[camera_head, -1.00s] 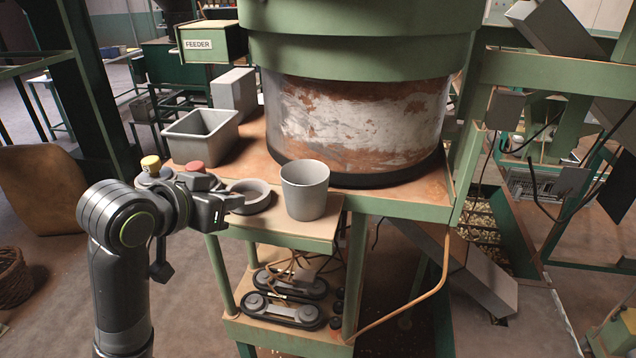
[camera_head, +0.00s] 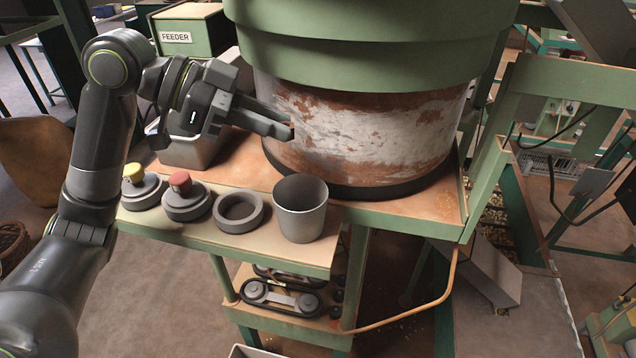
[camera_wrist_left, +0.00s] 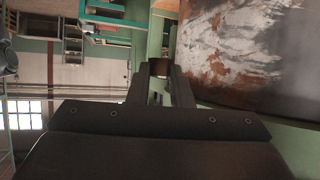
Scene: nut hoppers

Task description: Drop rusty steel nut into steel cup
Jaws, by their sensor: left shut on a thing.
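The steel cup (camera_head: 300,212) stands upright and open on the front ledge of the green bench in the head view. My left gripper (camera_head: 284,130) is above and behind the cup, pointing right toward the rusty drum. In the left wrist view its fingers are shut on a small brown thing, the rusty steel nut (camera_wrist_left: 160,68), at their tips. The nut is mostly hidden by the fingers in the head view. The inside bottom of the cup cannot be seen. My right gripper is not in view.
The rusty drum (camera_head: 365,135) stands close beyond the left fingertips. A grey ring (camera_head: 238,226), a red knob (camera_head: 180,182) and a yellow knob (camera_head: 134,172) sit left of the cup. A grey bin (camera_head: 190,155) is partly hidden behind the gripper. The FEEDER box (camera_head: 183,38) is behind.

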